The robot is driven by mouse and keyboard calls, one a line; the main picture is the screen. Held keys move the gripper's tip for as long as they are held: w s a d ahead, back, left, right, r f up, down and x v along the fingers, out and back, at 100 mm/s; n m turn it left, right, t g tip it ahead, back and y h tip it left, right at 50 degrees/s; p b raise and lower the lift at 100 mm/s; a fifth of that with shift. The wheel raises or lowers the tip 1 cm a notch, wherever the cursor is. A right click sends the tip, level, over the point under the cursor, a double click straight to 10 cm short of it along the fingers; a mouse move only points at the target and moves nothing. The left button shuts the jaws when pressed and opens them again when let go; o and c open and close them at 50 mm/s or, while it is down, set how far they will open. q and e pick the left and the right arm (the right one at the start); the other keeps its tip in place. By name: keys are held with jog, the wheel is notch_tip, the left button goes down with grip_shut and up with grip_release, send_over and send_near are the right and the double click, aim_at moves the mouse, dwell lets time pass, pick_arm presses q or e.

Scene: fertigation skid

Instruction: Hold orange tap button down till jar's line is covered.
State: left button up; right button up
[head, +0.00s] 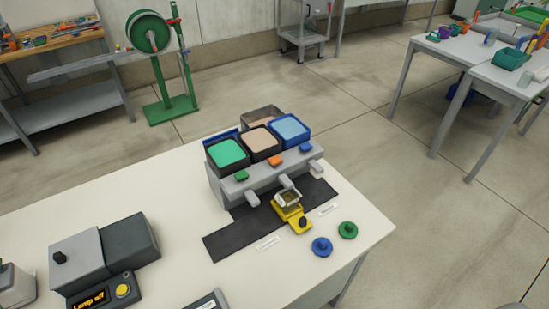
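The orange tap button (277,160) sits on the grey dispenser (225,190), between a green button (242,176) and a blue button (305,146). A grey spout (286,181) juts out below the orange button. A small clear jar (289,198) stands in a yellow holder (293,215) at or just in front of that middle spout. The jar's line and its fill level are too small to tell. Neither of my grippers is in view.
Open tanks of green, peach (260,140) and blue liquid top the dispenser. A black mat (230,239) lies in front. A blue knob (321,247) and a green knob (347,230) lie near the table's right edge.

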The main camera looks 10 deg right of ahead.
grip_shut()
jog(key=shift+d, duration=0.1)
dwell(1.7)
